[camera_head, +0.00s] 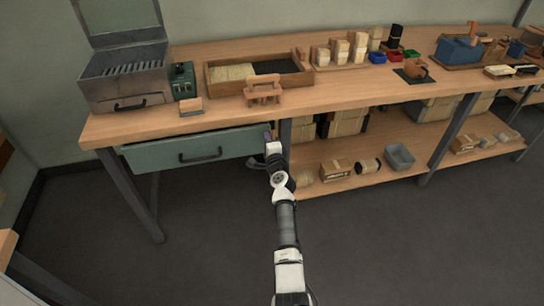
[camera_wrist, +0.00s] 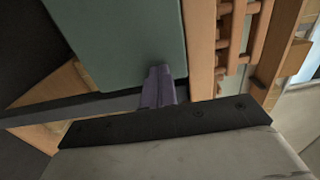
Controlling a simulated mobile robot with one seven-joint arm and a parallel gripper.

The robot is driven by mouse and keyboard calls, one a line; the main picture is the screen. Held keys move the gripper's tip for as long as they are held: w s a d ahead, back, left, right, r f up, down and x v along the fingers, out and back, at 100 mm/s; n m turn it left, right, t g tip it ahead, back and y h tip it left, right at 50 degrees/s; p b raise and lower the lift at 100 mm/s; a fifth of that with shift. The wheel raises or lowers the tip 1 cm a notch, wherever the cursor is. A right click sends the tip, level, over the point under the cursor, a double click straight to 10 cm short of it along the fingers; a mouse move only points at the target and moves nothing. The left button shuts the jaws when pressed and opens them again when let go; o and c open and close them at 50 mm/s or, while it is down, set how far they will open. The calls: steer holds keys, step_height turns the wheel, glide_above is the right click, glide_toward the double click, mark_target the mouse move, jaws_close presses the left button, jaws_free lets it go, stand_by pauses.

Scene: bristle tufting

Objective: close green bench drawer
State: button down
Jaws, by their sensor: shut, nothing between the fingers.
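The green bench drawer (camera_head: 150,156) is under the left part of the wooden bench, with a dark bar handle (camera_head: 200,155) on its front. Its front sits just below the benchtop edge; how far it stands out is hard to tell. My gripper (camera_head: 267,136) is at the right end of the drawer front, away from the handle. In the wrist view the purple-grey fingers (camera_wrist: 158,88) are together and empty, at the edge of the green drawer panel (camera_wrist: 125,40). I cannot tell whether they touch it.
The wooden benchtop (camera_head: 225,108) overhangs the drawer and carries a metal box (camera_head: 125,80), a wooden tray (camera_head: 300,75) and small blocks. A dark bench leg (camera_head: 285,140) stands beside my gripper. A lower shelf (camera_head: 310,185) holds boxes at right. The floor in front is clear.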

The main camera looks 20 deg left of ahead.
steer(key=shift+w+a+r+b, duration=0.25)
steer(key=shift+w+a, duration=0.1)
steer(key=shift+w, duration=0.25)
steer(key=shift+w+a+r+b, duration=0.1)
steer(key=shift+w+a+b, duration=0.2)
steer(key=shift+w, duration=0.3)
steer(key=shift+r, duration=0.1)
